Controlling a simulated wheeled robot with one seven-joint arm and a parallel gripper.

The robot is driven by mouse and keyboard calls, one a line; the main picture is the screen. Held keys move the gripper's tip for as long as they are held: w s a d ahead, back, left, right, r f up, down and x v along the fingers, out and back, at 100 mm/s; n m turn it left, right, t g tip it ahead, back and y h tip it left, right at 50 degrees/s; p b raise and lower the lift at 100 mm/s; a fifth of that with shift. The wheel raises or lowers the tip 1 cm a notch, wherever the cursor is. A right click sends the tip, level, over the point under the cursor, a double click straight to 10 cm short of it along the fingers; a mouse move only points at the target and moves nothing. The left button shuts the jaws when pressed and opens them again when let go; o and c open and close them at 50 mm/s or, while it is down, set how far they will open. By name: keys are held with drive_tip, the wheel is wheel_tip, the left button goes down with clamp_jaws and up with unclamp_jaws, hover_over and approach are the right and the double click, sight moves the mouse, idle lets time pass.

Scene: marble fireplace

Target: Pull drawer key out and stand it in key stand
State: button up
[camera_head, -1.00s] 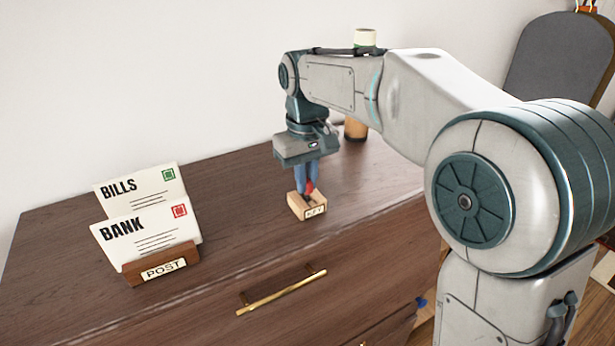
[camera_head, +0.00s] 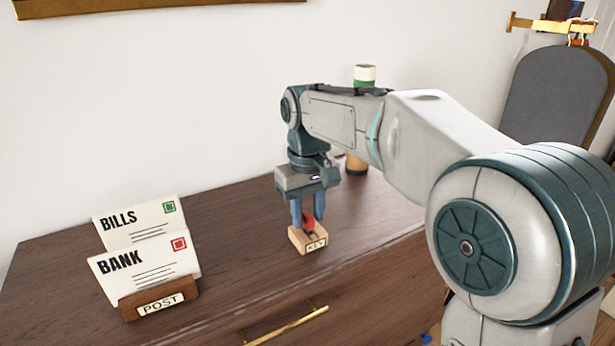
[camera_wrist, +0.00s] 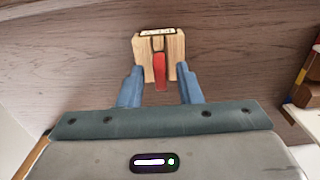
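The key stand (camera_head: 308,240) is a small light-wood block labelled KEY on top of the dark wooden dresser. The key, with a red head (camera_head: 309,220), stands upright in the stand's slot. In the wrist view the red key head (camera_wrist: 160,72) shows in front of the wooden stand (camera_wrist: 172,46). My gripper (camera_head: 308,222) points down just above the stand. Its blue fingers are apart, one on each side of the red key head, with gaps visible in the wrist view (camera_wrist: 161,82). The key's lower part is hidden in the stand.
A wooden POST holder (camera_head: 158,299) with BILLS and BANK letters stands left on the dresser top (camera_head: 240,230). A brass drawer handle (camera_head: 287,325) is on the front. A cylinder with a green band (camera_head: 364,77) stands behind my arm. The top between letters and stand is clear.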

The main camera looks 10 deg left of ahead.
sight(306, 217)
wheel_tip(306, 217, up, 13)
drive_tip(key=s+d+f+m+t, duration=0.1)
drive_tip(key=s+d+f+m, duration=0.2)
drive_tip(key=s+d+f, duration=0.6)
drive_tip(key=s+d+f+m+t, duration=0.2)
drive_tip(key=s+d+f+m, duration=0.2)
drive_tip(key=s+d+f, duration=0.5)
drive_tip(key=d+f, duration=0.2)
drive_tip(key=d, duration=0.2)
drive_tip(key=shift+d, duration=0.4)
drive_tip(key=shift+f, duration=0.1)
idle(0.4)
